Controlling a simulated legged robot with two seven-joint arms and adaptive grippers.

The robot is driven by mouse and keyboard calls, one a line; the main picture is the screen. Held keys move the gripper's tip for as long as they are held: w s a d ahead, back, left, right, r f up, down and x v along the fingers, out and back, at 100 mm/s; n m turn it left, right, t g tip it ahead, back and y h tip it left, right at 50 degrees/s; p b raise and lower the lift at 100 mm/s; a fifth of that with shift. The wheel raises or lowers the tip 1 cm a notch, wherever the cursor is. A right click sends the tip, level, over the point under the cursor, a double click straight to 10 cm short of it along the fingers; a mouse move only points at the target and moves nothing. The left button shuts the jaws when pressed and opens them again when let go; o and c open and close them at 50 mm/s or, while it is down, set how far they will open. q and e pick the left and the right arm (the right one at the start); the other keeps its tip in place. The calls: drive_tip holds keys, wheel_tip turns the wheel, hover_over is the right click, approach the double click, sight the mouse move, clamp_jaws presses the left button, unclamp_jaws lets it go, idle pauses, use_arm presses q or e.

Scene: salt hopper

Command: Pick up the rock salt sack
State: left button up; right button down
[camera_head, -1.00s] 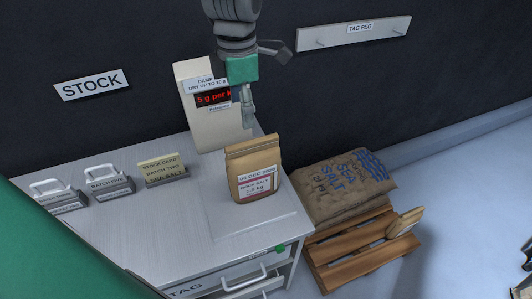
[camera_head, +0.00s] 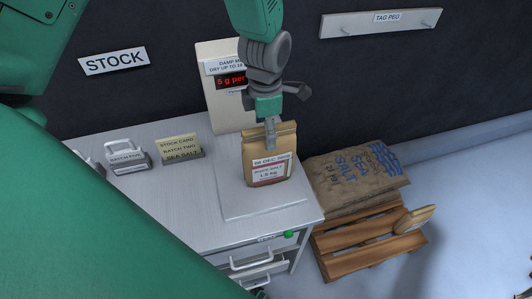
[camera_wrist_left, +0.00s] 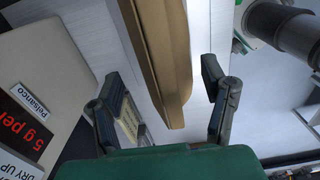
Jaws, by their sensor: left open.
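The rock salt sack (camera_head: 257,163) is a tan paper bag with a white and red label. It stands upright on a pale plate (camera_head: 240,208) on the cabinet top. My left gripper (camera_head: 270,132) points down at the sack's top edge, overlapping it in the head view. In the left wrist view, its two fingers are spread apart, with the sack (camera_wrist_left: 166,60) showing between them and a gap on each side. Whether a finger touches it cannot be told. My right gripper is not recognisable in either view.
A damp meter panel (camera_head: 215,112) with a red display stands behind the sack. A sea salt sack (camera_head: 360,175) lies on a wooden pallet (camera_head: 365,262) at the right, with a scoop-like wooden piece. A tag peg rail (camera_head: 350,24) is on the wall.

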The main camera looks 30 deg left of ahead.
use_arm(q)
drive_tip(key=shift+d+f, duration=0.2)
drive_tip(key=shift+f, duration=0.35)
drive_tip(key=shift+w+d+f, duration=0.15)
drive_tip(key=shift+d+f, duration=0.05)
drive_tip(key=shift+d, duration=0.4)
drive_tip(key=shift+r, duration=0.15)
drive_tip(key=c, duration=1.1)
drive_tip(key=shift+a, duration=0.1)
clamp_jaws()
drive_tip(key=shift+a, duration=0.3)
